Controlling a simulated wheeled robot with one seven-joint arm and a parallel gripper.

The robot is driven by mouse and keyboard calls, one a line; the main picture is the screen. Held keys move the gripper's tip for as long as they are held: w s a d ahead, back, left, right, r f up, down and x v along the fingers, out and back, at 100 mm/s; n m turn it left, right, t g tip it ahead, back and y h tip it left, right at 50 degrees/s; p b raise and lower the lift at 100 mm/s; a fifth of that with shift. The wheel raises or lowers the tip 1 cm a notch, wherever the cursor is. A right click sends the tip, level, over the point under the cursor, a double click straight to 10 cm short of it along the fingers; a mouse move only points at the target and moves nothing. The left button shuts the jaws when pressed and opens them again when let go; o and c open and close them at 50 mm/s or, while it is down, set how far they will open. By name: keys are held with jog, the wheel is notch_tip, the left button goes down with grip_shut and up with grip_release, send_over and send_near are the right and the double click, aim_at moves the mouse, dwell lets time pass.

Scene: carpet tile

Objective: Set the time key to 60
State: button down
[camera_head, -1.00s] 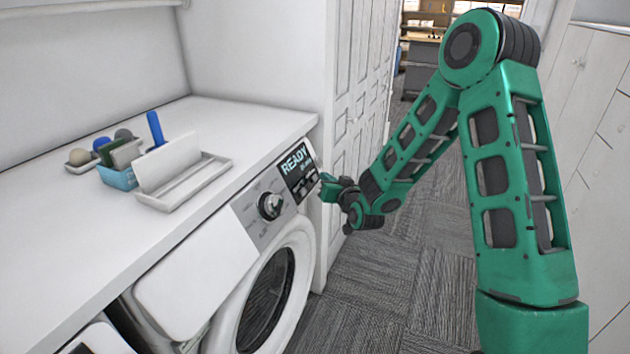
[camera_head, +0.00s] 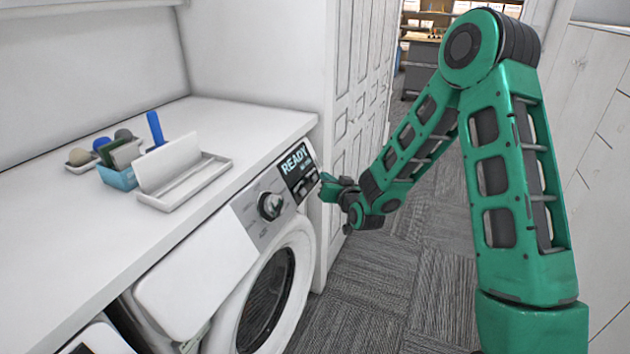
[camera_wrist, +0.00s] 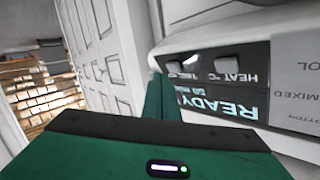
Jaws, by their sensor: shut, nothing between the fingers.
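The white washing machine's dark display panel (camera_head: 297,165) reads READY, with a smaller line under it that I cannot read surely. Its keys (camera_head: 308,184) sit along the panel's lower edge. In the wrist view the panel (camera_wrist: 214,92) appears upside down, with one key (camera_wrist: 228,63) by the HEAT °C label. Another key (camera_wrist: 190,63) sits by a partly hidden label that looks like TIME. My gripper (camera_head: 325,186) is shut and empty, close to the panel's right end. In the wrist view its green fingers (camera_wrist: 160,88) reach beside that second key; contact cannot be told.
A round dial (camera_head: 271,205) sits left of the panel, above the round door (camera_head: 265,300). A white tray (camera_head: 205,178) and a blue box (camera_head: 118,177) stand on the counter. A white panelled door (camera_head: 358,95) is close behind my gripper.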

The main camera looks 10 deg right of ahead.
jog(key=shift+a, duration=0.15)
jog(key=shift+w+a+f, duration=0.1)
jog(key=shift+w+a, duration=0.05)
jog(key=shift+a, duration=0.05)
jog(key=shift+w+a+f, duration=0.15)
jog(key=shift+w+a, duration=0.05)
jog(key=shift+a, duration=0.05)
dwell(1.0)
dwell(0.3)
jog(key=shift+s+d+r, duration=0.35)
jog(key=shift+s+d, duration=0.1)
jog(key=shift+d, duration=0.1)
jog(key=shift+s+d+r, duration=0.6)
jog(key=shift+s+d, duration=0.05)
jog(key=shift+d, duration=0.25)
jog(key=shift+s+d+r, duration=0.55)
jog(key=shift+s+d, duration=0.1)
jog(key=shift+d, duration=0.25)
